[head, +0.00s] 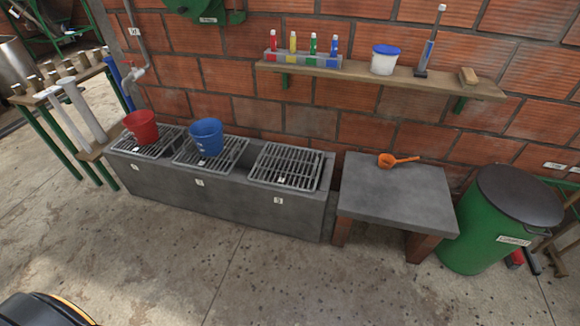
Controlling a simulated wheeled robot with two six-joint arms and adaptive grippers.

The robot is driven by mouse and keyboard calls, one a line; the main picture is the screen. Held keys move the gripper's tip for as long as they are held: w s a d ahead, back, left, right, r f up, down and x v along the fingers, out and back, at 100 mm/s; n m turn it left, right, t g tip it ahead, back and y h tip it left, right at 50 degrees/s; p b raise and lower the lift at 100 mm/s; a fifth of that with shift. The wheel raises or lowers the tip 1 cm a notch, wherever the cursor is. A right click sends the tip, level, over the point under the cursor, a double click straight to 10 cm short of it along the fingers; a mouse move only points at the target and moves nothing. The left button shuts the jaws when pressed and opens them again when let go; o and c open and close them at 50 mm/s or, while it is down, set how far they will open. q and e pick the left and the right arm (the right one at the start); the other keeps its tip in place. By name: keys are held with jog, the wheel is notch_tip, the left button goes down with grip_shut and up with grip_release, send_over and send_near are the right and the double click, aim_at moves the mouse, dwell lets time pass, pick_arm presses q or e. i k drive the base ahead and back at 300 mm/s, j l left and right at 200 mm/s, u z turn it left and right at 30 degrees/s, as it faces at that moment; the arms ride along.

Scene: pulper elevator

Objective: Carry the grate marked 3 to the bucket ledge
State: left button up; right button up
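A long grey concrete ledge (235,206) stands against the brick wall with three dark metal grates on top. The left grate (163,149) has a red bucket (141,127) on it. The middle grate (226,157) has a blue bucket (206,138) on it. The right grate (287,165) is bare and lies flat. Each grate bears a small tag too small to read. The ledge front has a numbered plate below each grate; the right plate (278,200) may read 3, but I cannot be sure. Neither gripper shows.
A low concrete table (396,190) with an orange scoop (397,160) stands right of the ledge. A green lidded bin (478,235) is further right. A wall shelf (375,76) holds bottles and a white tub. A tool rack (50,100) is at left. The front floor (250,285) is clear.

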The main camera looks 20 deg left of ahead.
aim_at(404, 207)
jog(key=i+j, duration=0.35)
jog(key=i+j+u, duration=0.1)
jog(key=i+j, duration=0.25)
jog(key=i, duration=0.2)
jog(key=i+j+u, duration=0.1)
jog(key=i+j, duration=0.2)
jog(key=i, duration=0.15)
